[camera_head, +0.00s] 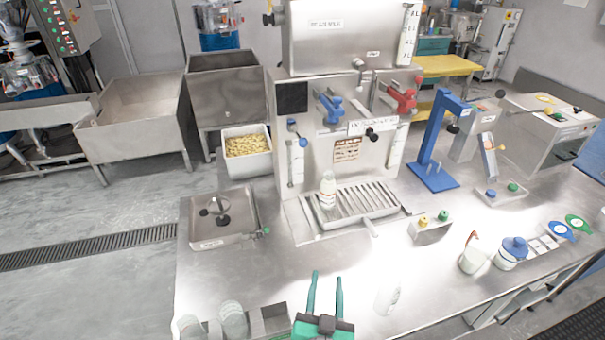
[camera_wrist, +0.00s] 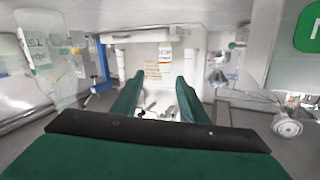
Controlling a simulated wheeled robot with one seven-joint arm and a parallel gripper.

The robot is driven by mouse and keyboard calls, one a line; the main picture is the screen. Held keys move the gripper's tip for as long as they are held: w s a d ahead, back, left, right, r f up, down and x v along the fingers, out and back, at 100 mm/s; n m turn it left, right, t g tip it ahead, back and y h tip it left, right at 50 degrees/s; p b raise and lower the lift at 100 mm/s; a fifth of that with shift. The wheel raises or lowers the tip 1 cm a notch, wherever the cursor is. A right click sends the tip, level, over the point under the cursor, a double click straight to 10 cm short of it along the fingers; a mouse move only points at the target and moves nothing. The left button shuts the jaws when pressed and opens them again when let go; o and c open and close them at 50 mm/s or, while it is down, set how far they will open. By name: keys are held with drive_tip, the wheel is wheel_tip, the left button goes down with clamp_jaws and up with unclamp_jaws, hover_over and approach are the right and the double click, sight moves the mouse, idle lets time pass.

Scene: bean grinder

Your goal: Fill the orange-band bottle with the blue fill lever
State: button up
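A white bottle (camera_head: 328,192) with an orange-red band stands upright on the left part of the ribbed drip tray (camera_head: 385,208), in front of the dispensing machine (camera_head: 345,165). The blue lever (camera_head: 330,106) is on the upper left of the machine's front, above the bottle. A red lever (camera_head: 403,100) sits to its right. My gripper (camera_head: 327,280) has green fingers, is open and empty, and is over the table's front edge, well short of the machine. In the wrist view, my gripper's fingers (camera_wrist: 157,90) are apart and point toward the machine.
A pale bottle (camera_head: 388,297) stands right of my gripper. Glass jars (camera_head: 232,318) are at front left. A steel basin (camera_head: 218,220) lies left, a button box (camera_head: 430,227) and a blue stand (camera_head: 435,140) right. The tabletop between my gripper and the tray is clear.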

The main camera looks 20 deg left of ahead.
drive_tip(key=w+a+r+n+y, duration=0.1)
drive_tip(key=w+a+r, duration=0.1)
drive_tip(key=w+r, duration=0.3)
drive_tip(key=w+a+r+y, duration=0.1)
drive_tip(key=w+a+r, duration=0.2)
drive_tip(key=w+r, duration=0.15)
drive_tip(key=n+y, duration=0.1)
drive_tip(key=y, duration=0.1)
approach(303, 146)
drive_tip(key=x, duration=1.1)
drive_tip(key=shift+w, duration=0.2)
drive_tip(key=shift+c, duration=0.4)
drive_tip(key=shift+a, duration=0.1)
clamp_jaws()
